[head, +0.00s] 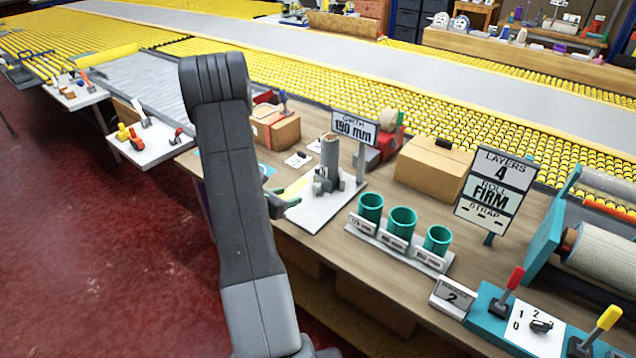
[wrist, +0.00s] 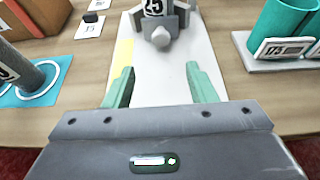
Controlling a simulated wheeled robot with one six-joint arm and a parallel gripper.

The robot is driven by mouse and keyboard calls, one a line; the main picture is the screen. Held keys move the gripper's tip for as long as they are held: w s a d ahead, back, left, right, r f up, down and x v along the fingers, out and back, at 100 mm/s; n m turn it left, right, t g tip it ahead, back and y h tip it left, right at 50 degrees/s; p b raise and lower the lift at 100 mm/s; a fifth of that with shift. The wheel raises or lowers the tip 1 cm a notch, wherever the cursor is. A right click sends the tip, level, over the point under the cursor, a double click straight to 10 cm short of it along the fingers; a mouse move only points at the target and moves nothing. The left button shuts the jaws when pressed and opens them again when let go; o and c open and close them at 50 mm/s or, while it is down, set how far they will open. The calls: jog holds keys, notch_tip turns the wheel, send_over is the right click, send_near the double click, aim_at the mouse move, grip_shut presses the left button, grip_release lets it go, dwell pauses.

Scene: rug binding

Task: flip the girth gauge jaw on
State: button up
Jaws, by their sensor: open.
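The girth gauge (head: 328,178) is a grey upright post with short jaw pieces round its foot, on a white plate (head: 310,212). A sign (head: 354,127) beside it reads "GIRTH 190 mm". In the wrist view, the gauge's near side (wrist: 176,22) shows a "25" label and a pale rounded knob (wrist: 161,38); its upper part is cut off. My gripper (wrist: 161,90) is open and empty, its green fingers spread over the near part of the plate, short of the knob. In the head view my gripper (head: 281,200) is at the plate's left edge, partly hidden by my arm.
Teal cups (head: 403,220) in a labelled rack stand right of the gauge. A cardboard box (head: 434,167) is behind them. A small black switch on a white card (head: 299,158) lies left of the gauge. A lever panel (head: 540,325) is at the lower right.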

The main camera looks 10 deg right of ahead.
aim_at(315, 188)
jog(key=p+x, duration=0.3)
jog(key=x, duration=1)
jog(key=shift+d+f, duration=0.15)
jog(key=shift+c, duration=0.2)
grip_shut()
